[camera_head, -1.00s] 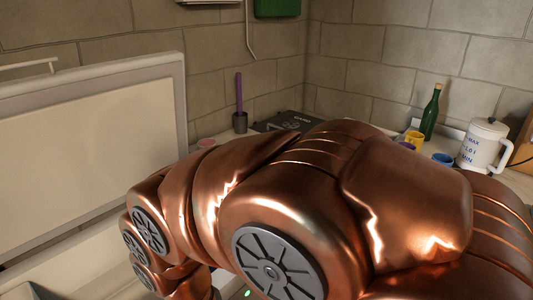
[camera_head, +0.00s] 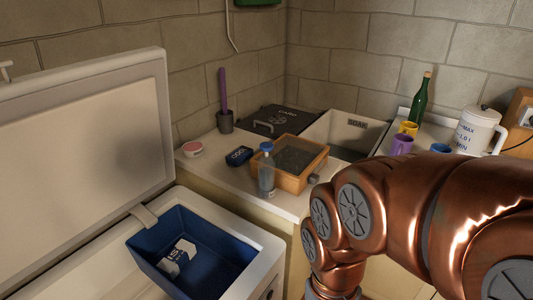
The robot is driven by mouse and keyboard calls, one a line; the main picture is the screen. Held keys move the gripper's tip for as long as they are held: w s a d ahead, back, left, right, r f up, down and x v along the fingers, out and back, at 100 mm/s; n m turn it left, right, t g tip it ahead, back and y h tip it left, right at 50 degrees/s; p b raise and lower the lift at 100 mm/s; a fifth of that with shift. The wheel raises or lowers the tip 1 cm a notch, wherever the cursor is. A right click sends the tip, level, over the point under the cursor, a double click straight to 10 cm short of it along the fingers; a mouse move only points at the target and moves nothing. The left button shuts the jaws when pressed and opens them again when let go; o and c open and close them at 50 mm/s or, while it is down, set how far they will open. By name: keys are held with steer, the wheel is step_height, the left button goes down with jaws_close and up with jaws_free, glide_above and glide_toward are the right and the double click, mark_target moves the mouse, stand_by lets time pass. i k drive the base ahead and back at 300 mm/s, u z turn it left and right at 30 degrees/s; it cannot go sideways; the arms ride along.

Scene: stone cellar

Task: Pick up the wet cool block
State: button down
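A blue-and-white block (camera_head: 178,258) with lettering lies in a deep blue bin (camera_head: 236,262) inside an open white chest (camera_head: 262,256). A small dark blue block-like item (camera_head: 239,156) with pale lettering lies on the counter. I cannot tell from the picture which of them is wet. My copper arm fills the lower right, and its lower end runs out of the bottom edge. My gripper is out of view, so its opening is not shown.
A wooden-framed box (camera_head: 316,165) and a clear blue-capped bottle (camera_head: 267,178) stand on the counter near a basin marked SOAK (camera_head: 364,134). Mugs (camera_head: 402,145), a green bottle (camera_head: 420,100) and a white jug (camera_head: 478,134) stand right. The chest's raised lid (camera_head: 80,160) blocks the left.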

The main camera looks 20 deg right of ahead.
mark_target(242, 155)
steer(key=z, duration=0.6)
steer(key=i, duration=0.45)
steer(key=u, duration=2.1)
